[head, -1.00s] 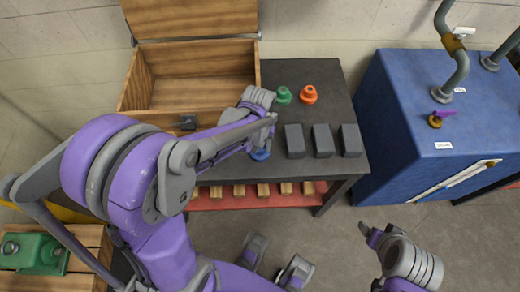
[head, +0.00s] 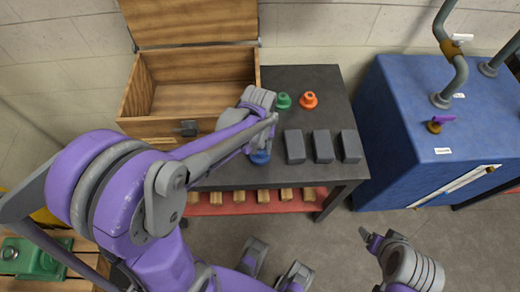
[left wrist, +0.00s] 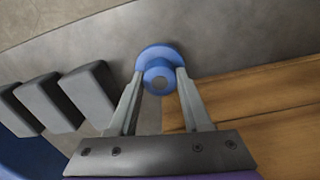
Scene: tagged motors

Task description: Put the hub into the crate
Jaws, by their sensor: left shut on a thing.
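A blue hub (head: 261,157) is at the dark bench's front edge, partly hidden by my left gripper (head: 262,147). In the left wrist view the round blue hub (left wrist: 158,60) sits between the fingertips of my left gripper (left wrist: 160,84), which is shut on it. Whether it still touches the bench is unclear. A wooden crate (head: 205,119) with its lid standing open is left of and behind the gripper; its visible inside looks empty.
A green hub (head: 284,101) and an orange hub (head: 309,100) stand on the bench (head: 325,78). Several dark blocks (head: 322,146) stand right of my gripper. A blue cabinet (head: 410,120) is at the right. A green motor (head: 35,260) sits on wooden slats at lower left.

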